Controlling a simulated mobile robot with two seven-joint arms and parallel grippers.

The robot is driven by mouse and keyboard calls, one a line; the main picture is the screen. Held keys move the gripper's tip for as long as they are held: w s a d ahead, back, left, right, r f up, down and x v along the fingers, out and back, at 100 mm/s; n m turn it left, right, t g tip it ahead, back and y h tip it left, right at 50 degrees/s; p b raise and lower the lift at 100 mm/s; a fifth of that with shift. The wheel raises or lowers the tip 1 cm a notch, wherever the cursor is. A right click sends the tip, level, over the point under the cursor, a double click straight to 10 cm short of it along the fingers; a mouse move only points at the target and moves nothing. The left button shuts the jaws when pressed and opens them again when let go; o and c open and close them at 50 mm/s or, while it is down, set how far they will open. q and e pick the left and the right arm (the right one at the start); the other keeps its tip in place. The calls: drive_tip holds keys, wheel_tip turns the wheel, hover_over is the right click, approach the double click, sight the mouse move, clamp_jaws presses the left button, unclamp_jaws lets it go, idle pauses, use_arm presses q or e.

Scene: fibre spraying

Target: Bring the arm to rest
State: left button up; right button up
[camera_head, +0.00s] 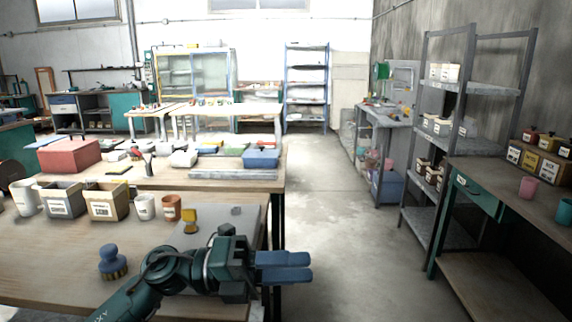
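My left arm (172,272) comes in from the bottom left, dark green with black joints. Its gripper (308,266) points right, past the right edge of the near workbench (40,262), with open floor behind it in the picture. Its two blue fingers lie side by side with no clear gap, and nothing shows between them. My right gripper is not in view.
On the near bench are a blue-knobbed brush (110,262), a grey plate (240,222), an orange cup (172,207), a white mug (145,207) and labelled bins (106,202). A grey shelf rack (440,150) and side bench (510,205) stand right. The middle floor (345,230) is clear.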

use_arm(q)
drive_tip(key=a+f+n+t+y, duration=0.35)
drive_tip(key=f+n+t, duration=0.25)
drive_tip(key=n, duration=0.4)
drive_tip(key=a+f+n+t+y+p, duration=0.1)
drive_tip(key=a+f+n+t+y, duration=0.4)
drive_tip(key=n, duration=0.6)
drive_tip(key=a+f+n+t+y, duration=0.2)
drive_tip(key=f+n+t, duration=0.5)
drive_tip(key=n, duration=0.3)
drive_tip(key=s+a+f+n+g+y, duration=0.2)
drive_tip(key=s+f+n+g, duration=0.1)
drive_tip(key=s+f, duration=0.4)
drive_tip(key=s+a+f+n+g+y, duration=0.2)
drive_tip(key=s+f+n+g+y, duration=0.1)
drive_tip(key=s+f, duration=0.4)
drive_tip(key=shift+a+f+n+p, duration=0.3)
drive_tip(key=shift+f+n+p, duration=0.2)
drive_tip(key=shift+f, duration=0.25)
